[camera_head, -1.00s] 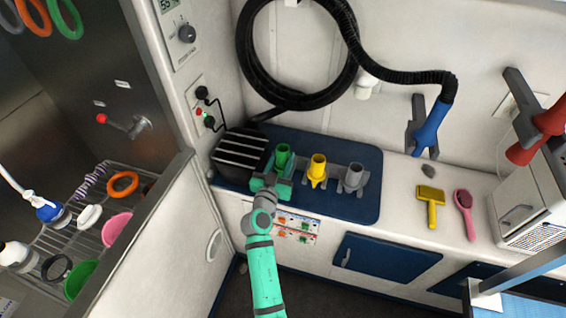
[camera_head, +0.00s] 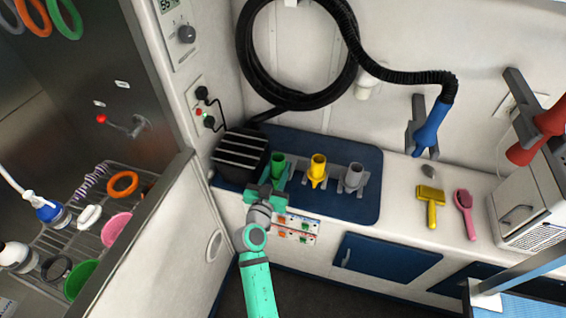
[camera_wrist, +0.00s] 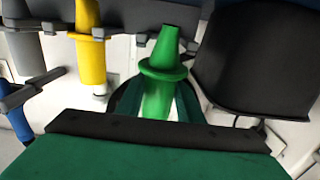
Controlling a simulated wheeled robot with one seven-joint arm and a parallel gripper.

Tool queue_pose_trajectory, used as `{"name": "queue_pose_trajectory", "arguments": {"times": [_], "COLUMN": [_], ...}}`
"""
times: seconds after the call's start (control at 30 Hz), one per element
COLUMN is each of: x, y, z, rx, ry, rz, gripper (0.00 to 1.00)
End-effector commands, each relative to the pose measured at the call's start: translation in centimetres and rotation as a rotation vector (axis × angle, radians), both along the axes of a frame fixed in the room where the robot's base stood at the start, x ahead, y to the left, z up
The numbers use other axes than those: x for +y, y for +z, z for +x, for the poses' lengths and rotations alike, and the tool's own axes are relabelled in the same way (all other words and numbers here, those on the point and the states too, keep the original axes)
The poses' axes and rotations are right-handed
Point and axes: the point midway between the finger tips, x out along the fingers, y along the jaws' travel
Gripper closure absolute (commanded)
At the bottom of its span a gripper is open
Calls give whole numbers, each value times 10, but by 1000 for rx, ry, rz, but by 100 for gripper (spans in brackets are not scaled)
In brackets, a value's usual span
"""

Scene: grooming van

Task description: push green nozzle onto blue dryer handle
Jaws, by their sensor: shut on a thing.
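The green nozzle (camera_head: 278,164) is at the left end of the row of nozzles, near the black box. My gripper (camera_head: 268,188) is shut on it from the front. In the wrist view the nozzle (camera_wrist: 163,72), with its flared collar and narrow tip, stands between my two fingers (camera_wrist: 158,102). I cannot tell whether it is clear of its grey holder. The blue dryer handle (camera_head: 430,130) hangs in a grey wall bracket to the right, on the end of a black hose. My gripper is well away from it.
A black ribbed box (camera_head: 240,155) is close on the left. Yellow and pink brushes (camera_head: 431,200) lie on the counter below the handle.

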Motion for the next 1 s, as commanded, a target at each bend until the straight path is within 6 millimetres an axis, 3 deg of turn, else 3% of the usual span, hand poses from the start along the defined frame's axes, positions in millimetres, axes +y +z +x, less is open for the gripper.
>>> {"name": "queue_pose_trajectory", "arguments": {"times": [0.7,1.0], "x": [15,16], "y": [5,5], "z": [-45,-48], "rx": [0,0], "ry": [1,1], "rz": [1,1], "gripper": [98,98]}}
